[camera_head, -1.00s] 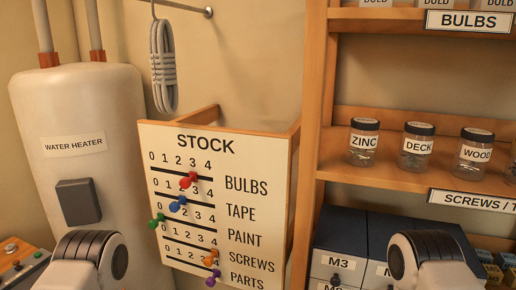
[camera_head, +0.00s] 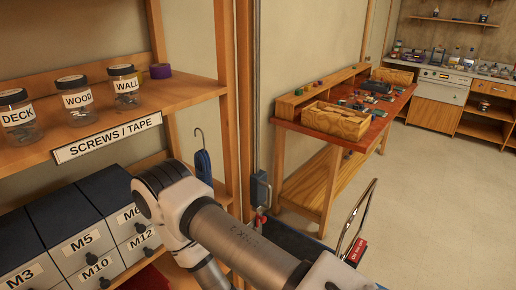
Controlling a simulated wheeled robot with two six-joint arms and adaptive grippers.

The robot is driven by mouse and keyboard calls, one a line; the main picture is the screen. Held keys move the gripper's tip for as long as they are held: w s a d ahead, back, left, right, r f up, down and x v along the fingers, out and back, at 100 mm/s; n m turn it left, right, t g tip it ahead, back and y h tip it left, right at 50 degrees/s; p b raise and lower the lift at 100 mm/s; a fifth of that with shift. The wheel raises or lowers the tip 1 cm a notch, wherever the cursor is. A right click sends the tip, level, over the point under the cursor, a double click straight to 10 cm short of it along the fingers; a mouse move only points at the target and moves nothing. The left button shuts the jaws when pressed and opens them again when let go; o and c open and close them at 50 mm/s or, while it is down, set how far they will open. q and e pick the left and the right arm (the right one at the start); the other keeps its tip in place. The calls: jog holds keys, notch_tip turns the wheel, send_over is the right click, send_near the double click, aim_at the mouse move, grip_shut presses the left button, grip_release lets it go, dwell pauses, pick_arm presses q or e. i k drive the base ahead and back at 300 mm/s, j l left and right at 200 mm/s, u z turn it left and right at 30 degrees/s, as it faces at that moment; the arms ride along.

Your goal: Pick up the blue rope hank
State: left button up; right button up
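The blue rope hank (camera_head: 203,166) hangs from a dark hook beside the right upright of the shelf unit, right of the screws and tape shelf. Its lower part is hidden behind one of my arms, which crosses the lower middle of the view. Neither gripper's fingers show, so I cannot see whether they hold anything.
Labelled jars (camera_head: 79,97) and a purple tape roll (camera_head: 160,71) stand on the wooden shelf (camera_head: 195,93). Labelled drawers (camera_head: 92,245) fill the lower left. A workbench (camera_head: 340,125) with a wooden toolbox (camera_head: 336,121) stands further back. Open floor (camera_head: 440,190) lies at the right.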

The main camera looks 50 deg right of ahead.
aim_at(202, 163)
jog(key=z, duration=1.3)
jog(key=i+l+u, duration=0.1)
jog(key=l, duration=0.25)
jog(key=i+l, duration=0.15)
jog(key=l, duration=0.15)
jog(key=i+l+u, duration=0.15)
jog(key=l, duration=0.2)
